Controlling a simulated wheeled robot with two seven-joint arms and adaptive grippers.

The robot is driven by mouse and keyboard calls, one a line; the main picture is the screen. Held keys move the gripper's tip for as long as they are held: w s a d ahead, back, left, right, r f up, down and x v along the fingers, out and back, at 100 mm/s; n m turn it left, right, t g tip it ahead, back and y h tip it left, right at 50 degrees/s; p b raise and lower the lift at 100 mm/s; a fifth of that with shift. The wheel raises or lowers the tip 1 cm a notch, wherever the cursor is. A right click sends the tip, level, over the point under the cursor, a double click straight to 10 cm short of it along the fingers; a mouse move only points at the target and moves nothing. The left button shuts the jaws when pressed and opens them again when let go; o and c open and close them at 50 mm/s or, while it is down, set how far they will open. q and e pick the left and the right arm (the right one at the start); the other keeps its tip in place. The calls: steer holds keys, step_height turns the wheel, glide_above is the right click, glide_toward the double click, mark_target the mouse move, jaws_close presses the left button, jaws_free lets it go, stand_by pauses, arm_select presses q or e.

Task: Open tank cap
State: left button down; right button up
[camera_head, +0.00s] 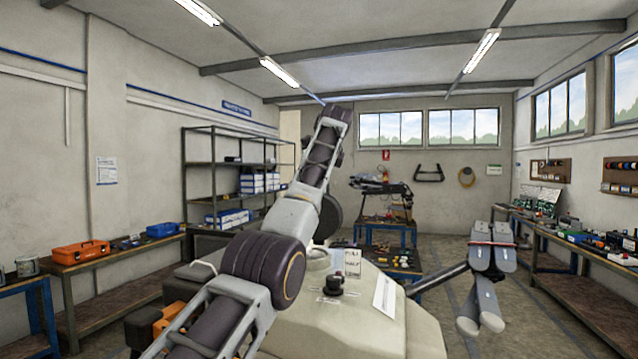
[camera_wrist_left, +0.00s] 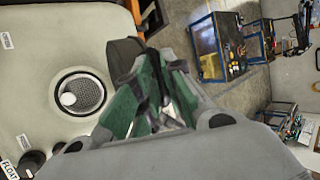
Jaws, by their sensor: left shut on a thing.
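The pale tank (camera_head: 345,325) of the spray drone stands in front of me. Its round filler opening (camera_wrist_left: 82,92) is uncovered in the wrist view, with a mesh strainer and a white ball inside. The opening's rim (camera_head: 318,256) also shows in the head view. My left gripper (camera_wrist_left: 152,62), with green fingers, is shut on the dark tank cap (camera_wrist_left: 123,54), off to the side of the opening. A dark disc, seemingly this cap (camera_head: 328,216), shows behind my left arm above the tank. The fingers are hidden in the head view. My right gripper is out of view.
A small black knob (camera_head: 335,285) sticks up from the tank top near printed labels. A folded drone arm (camera_head: 482,275) juts out at the right. A blue-framed cart (camera_head: 388,240) stands behind. Workbenches line both side walls.

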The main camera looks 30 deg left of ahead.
arm_select(q)
steer(key=shift+d+r, duration=0.1)
steer(key=shift+r, duration=0.1)
steer(key=c, duration=1.7)
jaws_free()
steer(key=shift+o, duration=0.8)
steer(key=shift+s+d, duration=0.1)
steer(key=shift+d, duration=0.1)
steer(key=shift+a, duration=0.1)
steer(key=v, duration=1.2)
